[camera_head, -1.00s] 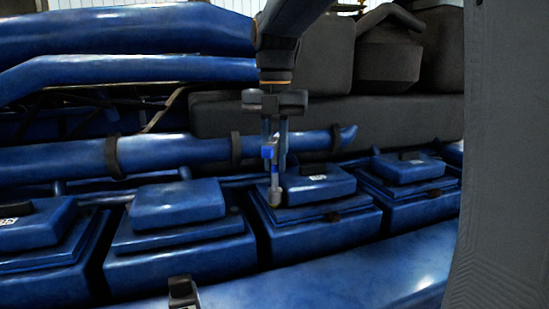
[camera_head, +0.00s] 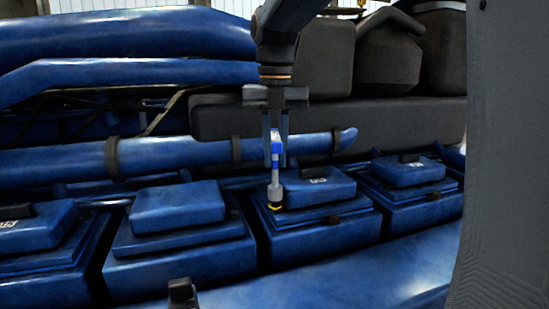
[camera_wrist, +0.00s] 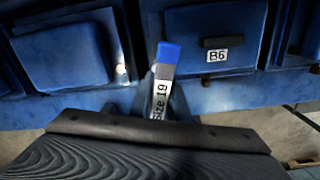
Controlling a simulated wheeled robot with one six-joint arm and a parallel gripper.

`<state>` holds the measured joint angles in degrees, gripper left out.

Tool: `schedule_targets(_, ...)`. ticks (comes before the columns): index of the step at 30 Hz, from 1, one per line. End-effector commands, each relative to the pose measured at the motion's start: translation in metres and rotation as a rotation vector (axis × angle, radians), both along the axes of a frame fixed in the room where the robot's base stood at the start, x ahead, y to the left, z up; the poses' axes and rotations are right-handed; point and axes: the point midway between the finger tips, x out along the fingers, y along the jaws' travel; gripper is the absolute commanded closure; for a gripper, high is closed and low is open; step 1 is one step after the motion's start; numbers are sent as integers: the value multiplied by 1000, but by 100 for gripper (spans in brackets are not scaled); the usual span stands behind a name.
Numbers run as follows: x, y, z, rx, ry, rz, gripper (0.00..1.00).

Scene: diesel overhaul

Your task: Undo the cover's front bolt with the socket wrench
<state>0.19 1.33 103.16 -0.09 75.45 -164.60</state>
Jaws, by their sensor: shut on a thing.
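My gripper (camera_head: 275,160) points down and is shut on the socket wrench (camera_head: 275,180). The wrench has a blue part, a grey socket end and a "Size 19" label, which reads in the wrist view (camera_wrist: 161,100). It stands nearly upright at the front-left corner of the blue cover (camera_head: 318,190). That cover carries a "B6" label in the wrist view (camera_wrist: 190,55). A yellow and black ring shows at the socket's foot. The bolt head itself is hidden there, and I cannot tell how fully the socket sits on it.
Similar blue covers stand to the left (camera_head: 178,207) and right (camera_head: 408,170). A blue pipe (camera_head: 180,152) runs behind them, with a dark grey block (camera_head: 400,125) beyond. A blue surface (camera_head: 340,275) lies in front. A grey panel (camera_head: 505,150) fills the right side.

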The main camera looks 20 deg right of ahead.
Motion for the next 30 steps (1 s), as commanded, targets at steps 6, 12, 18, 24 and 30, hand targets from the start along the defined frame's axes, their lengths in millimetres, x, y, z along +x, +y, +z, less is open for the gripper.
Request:
schedule_targets(6, 0, 0, 0, 0, 0, -146, 100)
schedule_targets(12, -1, 0, 0, 0, 0, -289, 100)
schedule_targets(18, -1, 0, 0, 1, -1, -433, 100)
schedule_targets(24, -1, 0, 0, 1, -1, -577, 100)
schedule_targets(30, -1, 0, 0, 1, 0, -722, 100)
